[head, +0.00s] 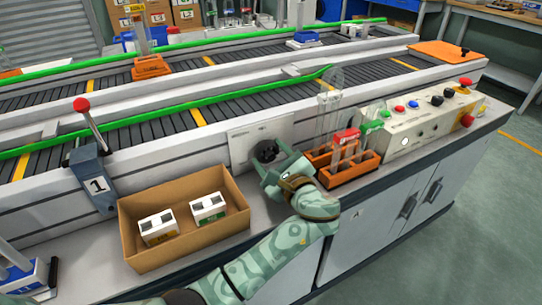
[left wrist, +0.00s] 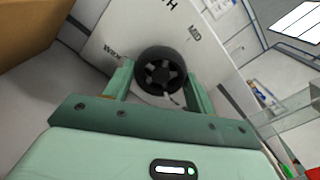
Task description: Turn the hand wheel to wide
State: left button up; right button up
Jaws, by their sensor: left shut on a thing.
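The hand wheel (head: 267,151) is a small black spoked knob on a white panel (head: 243,143) on the side of the near conveyor. In the left wrist view the hand wheel (left wrist: 161,72) sits between the two green fingers of my left gripper (left wrist: 159,76). The panel (left wrist: 130,32) carries the printed words "WIDE" and "MID" by the wheel. In the head view my left gripper (head: 276,163) reaches the wheel from the front right and is shut on it. The wheel's exact setting is hard to read. My right gripper is not in view.
A cardboard box (head: 183,258) with two white cartons stands left of my arm. An orange rack (head: 352,174) with clear tubes stands close to the right of my gripper. A control box (head: 420,128) with coloured buttons is further right. A red-knobbed lever (head: 90,124) stands at left.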

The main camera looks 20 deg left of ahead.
pick_arm(q)
jog(key=n, duration=0.6)
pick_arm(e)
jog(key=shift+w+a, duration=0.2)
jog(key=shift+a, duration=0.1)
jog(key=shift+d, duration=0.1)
pick_arm(q)
jog(key=shift+n, duration=0.4)
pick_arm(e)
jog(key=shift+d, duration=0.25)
pick_arm(q)
jog(key=o, duration=1)
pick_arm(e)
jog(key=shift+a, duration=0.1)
